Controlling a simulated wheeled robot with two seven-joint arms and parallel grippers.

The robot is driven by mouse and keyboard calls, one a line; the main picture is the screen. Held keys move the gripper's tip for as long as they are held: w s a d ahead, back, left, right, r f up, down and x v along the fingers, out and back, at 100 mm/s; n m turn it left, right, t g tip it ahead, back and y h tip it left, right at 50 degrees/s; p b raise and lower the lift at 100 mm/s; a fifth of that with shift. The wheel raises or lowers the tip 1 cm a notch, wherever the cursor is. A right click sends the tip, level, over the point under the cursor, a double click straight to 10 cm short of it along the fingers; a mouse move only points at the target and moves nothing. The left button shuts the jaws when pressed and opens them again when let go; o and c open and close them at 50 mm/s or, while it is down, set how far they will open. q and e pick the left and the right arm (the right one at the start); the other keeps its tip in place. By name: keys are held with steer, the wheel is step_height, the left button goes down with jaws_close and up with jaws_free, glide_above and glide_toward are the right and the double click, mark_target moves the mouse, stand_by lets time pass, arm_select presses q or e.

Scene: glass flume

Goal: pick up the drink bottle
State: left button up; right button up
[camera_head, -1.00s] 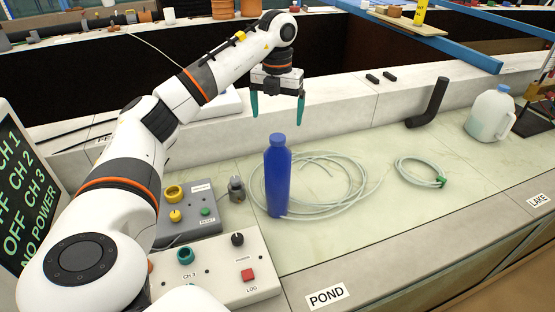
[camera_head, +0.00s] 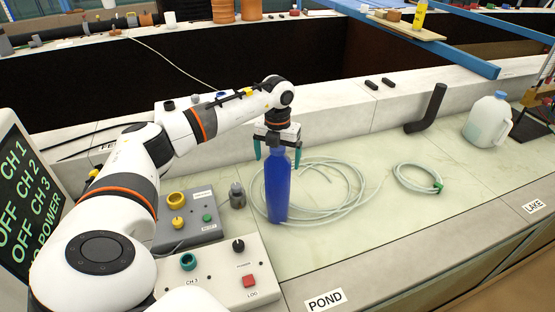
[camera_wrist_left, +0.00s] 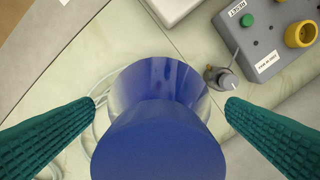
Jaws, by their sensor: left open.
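The drink bottle (camera_head: 277,190) is blue and stands upright on the pale bench, beside a coil of clear tubing. In the left wrist view the bottle (camera_wrist_left: 158,130) is seen from above, its cap large in the lower middle. My left gripper (camera_head: 277,155) points down over the bottle's top. Its two green fingers are open, one on each side of the bottle's upper part. In the left wrist view a gap shows between each finger and the bottle. The bottle's cap is largely hidden by the gripper in the head view. My right gripper is not in view.
The tubing coil (camera_head: 335,190) lies behind and right of the bottle. A smaller hose coil (camera_head: 417,178) and milky jug (camera_head: 487,121) are farther right.

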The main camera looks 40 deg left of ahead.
arm_select(q)
steer(key=c, duration=1.3)
